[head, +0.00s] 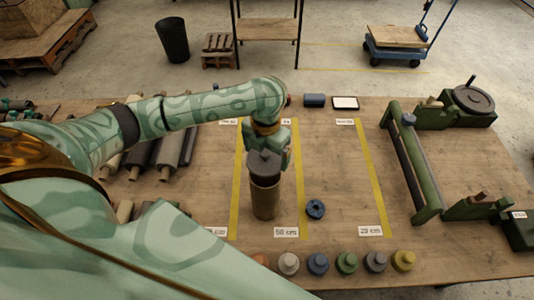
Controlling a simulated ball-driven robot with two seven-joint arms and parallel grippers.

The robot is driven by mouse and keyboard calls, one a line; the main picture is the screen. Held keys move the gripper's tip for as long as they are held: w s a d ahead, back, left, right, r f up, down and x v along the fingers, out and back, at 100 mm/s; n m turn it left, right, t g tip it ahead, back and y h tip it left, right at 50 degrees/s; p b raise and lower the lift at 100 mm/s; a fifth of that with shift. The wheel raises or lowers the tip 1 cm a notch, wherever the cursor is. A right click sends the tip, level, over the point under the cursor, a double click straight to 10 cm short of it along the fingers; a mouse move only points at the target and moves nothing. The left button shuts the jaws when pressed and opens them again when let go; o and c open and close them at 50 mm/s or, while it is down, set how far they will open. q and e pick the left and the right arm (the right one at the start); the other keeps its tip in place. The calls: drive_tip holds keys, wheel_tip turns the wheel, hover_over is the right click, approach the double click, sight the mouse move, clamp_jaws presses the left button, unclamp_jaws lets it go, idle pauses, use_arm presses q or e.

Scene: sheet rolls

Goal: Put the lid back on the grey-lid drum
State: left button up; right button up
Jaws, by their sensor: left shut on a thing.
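The drum (264,200) is a brown upright cylinder standing on the bench between two yellow tape lines. A dark grey round lid (262,165) with a knob is right at the top of the drum. My left gripper (268,148) reaches over from the left, points down and is shut on the lid. I cannot tell whether the lid is fully seated or slightly above the rim. The gripper hides part of the lid's top. My right gripper is not in view.
A dark blue ring-shaped piece (315,208) lies right of the drum. Several coloured knobbed pieces, including a green one (347,262), line the front edge. Dark rolls (172,148) lie at left beneath my arm. A green roller frame (412,165) stands at right.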

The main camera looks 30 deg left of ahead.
sight(266, 160)
use_arm(q)
drive_tip(key=shift+w+f, duration=0.1)
drive_tip(key=shift+w, duration=0.35)
drive_tip(key=shift+m, duration=0.3)
drive_tip(key=shift+s+f+b, duration=0.55)
drive_tip(key=shift+s+b, duration=0.3)
drive_tip(key=shift+b, duration=0.35)
drive_tip(key=shift+w+f+b, duration=0.25)
drive_tip(key=shift+f+b, duration=0.2)
drive_tip(key=shift+b, duration=0.05)
drive_tip(key=shift+w+f+b, duration=0.2)
drive_tip(key=shift+f+b, duration=0.25)
drive_tip(key=shift+b, duration=0.05)
drive_tip(key=shift+f+b, duration=0.75)
drive_tip(key=shift+b, duration=0.1)
drive_tip(key=shift+s+f, duration=0.15)
drive_tip(key=shift+f, duration=0.5)
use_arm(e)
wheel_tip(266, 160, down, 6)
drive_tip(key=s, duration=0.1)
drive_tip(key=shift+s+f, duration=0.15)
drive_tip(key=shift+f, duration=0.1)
